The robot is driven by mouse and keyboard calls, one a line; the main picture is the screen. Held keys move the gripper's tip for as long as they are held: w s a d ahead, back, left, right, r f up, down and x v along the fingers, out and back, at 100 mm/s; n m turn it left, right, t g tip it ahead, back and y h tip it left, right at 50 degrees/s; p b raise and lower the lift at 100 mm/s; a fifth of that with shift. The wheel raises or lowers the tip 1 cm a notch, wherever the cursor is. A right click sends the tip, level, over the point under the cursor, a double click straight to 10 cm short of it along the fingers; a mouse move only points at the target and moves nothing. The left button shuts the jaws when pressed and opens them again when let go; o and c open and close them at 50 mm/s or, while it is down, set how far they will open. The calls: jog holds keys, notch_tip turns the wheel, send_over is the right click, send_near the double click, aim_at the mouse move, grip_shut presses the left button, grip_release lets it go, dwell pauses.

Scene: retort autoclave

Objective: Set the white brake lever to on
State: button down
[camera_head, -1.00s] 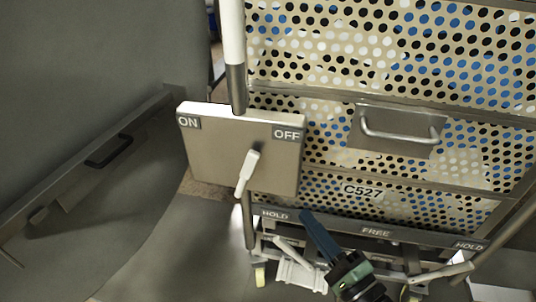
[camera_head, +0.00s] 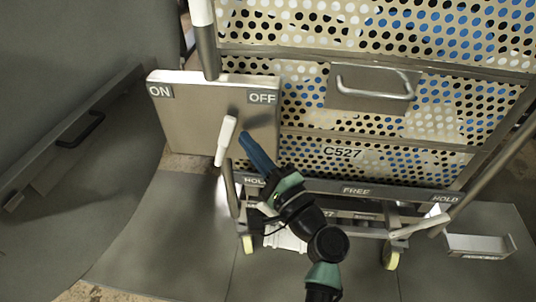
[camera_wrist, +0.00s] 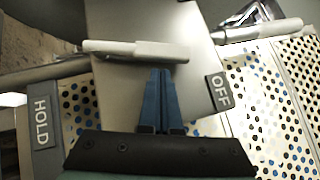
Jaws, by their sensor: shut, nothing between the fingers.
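The white brake lever (camera_head: 226,140) is mounted on a grey metal plate (camera_head: 180,118) marked ON at its left and OFF at its right. The lever hangs down from its pivot, tilted slightly left at its lower end. My gripper (camera_head: 246,142), with blue fingers, is shut and empty, just right of the lever. In the wrist view the lever (camera_wrist: 140,50) lies across, just beyond the closed fingertips (camera_wrist: 160,72). I cannot tell whether they touch.
A perforated metal cart (camera_head: 400,125) labelled C527 stands behind and to the right, with a drawer handle (camera_head: 375,88). A rail below it is marked HOLD and FREE. A grey panel with a dark handle (camera_head: 88,128) is at the left. Open floor (camera_head: 130,235) lies at lower left.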

jog(key=shift+a, duration=0.3)
jog(key=shift+r, duration=0.2)
